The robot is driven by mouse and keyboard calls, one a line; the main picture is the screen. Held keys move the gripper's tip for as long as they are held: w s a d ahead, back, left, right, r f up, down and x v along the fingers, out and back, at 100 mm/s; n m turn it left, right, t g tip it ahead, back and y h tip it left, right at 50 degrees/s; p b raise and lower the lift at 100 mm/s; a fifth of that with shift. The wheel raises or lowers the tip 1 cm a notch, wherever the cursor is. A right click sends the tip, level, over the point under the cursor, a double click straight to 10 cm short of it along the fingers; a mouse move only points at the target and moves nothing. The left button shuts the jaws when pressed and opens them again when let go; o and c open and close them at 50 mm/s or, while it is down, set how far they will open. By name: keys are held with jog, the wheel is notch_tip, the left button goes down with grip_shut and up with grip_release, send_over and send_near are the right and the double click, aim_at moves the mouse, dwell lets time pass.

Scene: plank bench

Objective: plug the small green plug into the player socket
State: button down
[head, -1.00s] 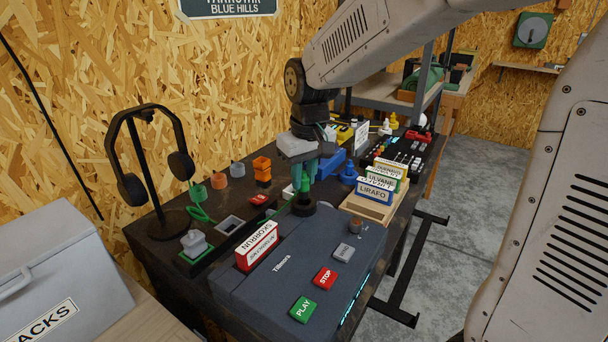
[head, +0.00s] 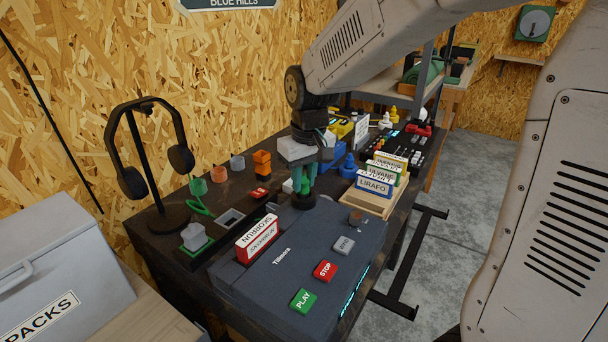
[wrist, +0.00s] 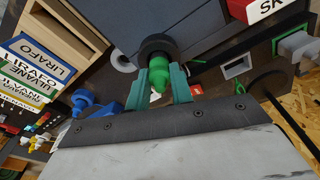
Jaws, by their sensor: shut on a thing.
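The small green plug (wrist: 158,74) is between the teal fingers of my gripper (wrist: 164,84), which is shut on it. The plug's front end is at the dark round socket (wrist: 156,46) on the player; I cannot tell how deep it sits. In the head view my gripper (head: 304,182) points down over the socket (head: 304,201) at the back corner of the dark blue player (head: 262,283). Only a sliver of green shows there between the fingers. The player carries green PLAY (head: 303,301), red STOP (head: 325,270) and grey (head: 344,245) buttons.
A red-and-white cartridge (head: 257,240) stands upright in the player, left of my gripper. A wooden rack of labelled cartridges (head: 372,203) stands to the right. A blue plug (head: 348,168) is close behind. A headphone stand (head: 150,170) is at the left.

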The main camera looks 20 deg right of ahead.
aim_at(306, 182)
jog(key=shift+f, duration=0.35)
jog(key=c, duration=1.1)
grip_release()
jog(key=shift+c, duration=0.2)
jog(key=shift+r, duration=0.1)
jog(key=r, duration=0.5)
jog(key=s+r, duration=0.1)
jog(key=r, duration=0.1)
jog(key=shift+d+r, duration=0.1)
jog(key=shift+r, duration=0.2)
jog(key=s+d+f+m, duration=0.1)
jog(key=s+d+m, duration=0.1)
jog(key=s, duration=2.3)
jog(key=shift+d, duration=0.45)
